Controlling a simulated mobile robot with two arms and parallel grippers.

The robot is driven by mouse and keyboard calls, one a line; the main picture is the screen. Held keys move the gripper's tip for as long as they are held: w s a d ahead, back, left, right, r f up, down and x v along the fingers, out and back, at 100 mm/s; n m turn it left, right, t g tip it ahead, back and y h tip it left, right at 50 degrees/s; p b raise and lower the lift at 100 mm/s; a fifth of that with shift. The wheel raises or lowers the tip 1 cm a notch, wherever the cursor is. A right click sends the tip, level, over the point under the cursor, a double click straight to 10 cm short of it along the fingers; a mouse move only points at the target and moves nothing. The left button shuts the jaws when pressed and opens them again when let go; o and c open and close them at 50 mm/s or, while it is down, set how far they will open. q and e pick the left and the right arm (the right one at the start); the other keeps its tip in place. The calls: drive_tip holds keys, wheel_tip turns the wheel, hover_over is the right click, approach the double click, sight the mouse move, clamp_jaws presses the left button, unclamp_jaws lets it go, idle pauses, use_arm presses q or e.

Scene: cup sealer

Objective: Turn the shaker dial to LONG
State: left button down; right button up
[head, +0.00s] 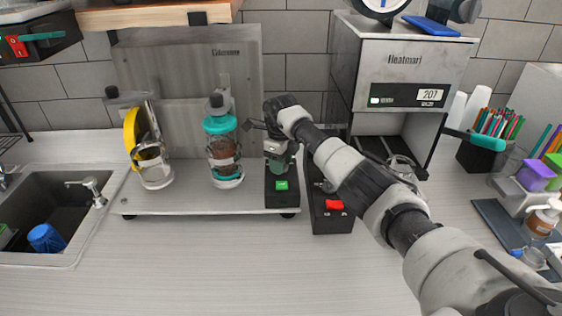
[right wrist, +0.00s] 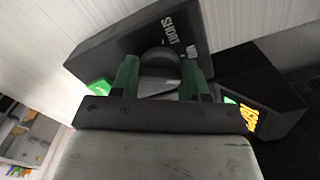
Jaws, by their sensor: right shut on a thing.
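The shaker (head: 190,75) stands against the back wall with two clamped vessels. Its dark control box (head: 283,197) is at its right end, with a green lit button (head: 282,185). My right gripper (head: 280,152) is at the upper part of this box. In the right wrist view, its green fingers (right wrist: 160,78) are shut on the round dark dial (right wrist: 160,58), one on each side. The panel (right wrist: 125,42) reads SHORT, with part of another word to its right. LONG is not visible, and the dial's pointer is hidden. My left gripper is not in view.
A black box with a red switch (head: 334,205) stands just right of the control box. The Heatmart machine (head: 400,70) is behind my right arm. A sink (head: 50,215) is at left. The front counter (head: 200,270) is clear.

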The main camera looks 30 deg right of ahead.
drive_tip(key=shift+m, duration=0.4)
drive_tip(key=shift+m+b, duration=0.35)
drive_tip(key=shift+m, duration=2.25)
drive_tip(key=o, duration=0.9)
wheel_tip(320, 180, up, 11)
drive_tip(key=b, duration=0.3)
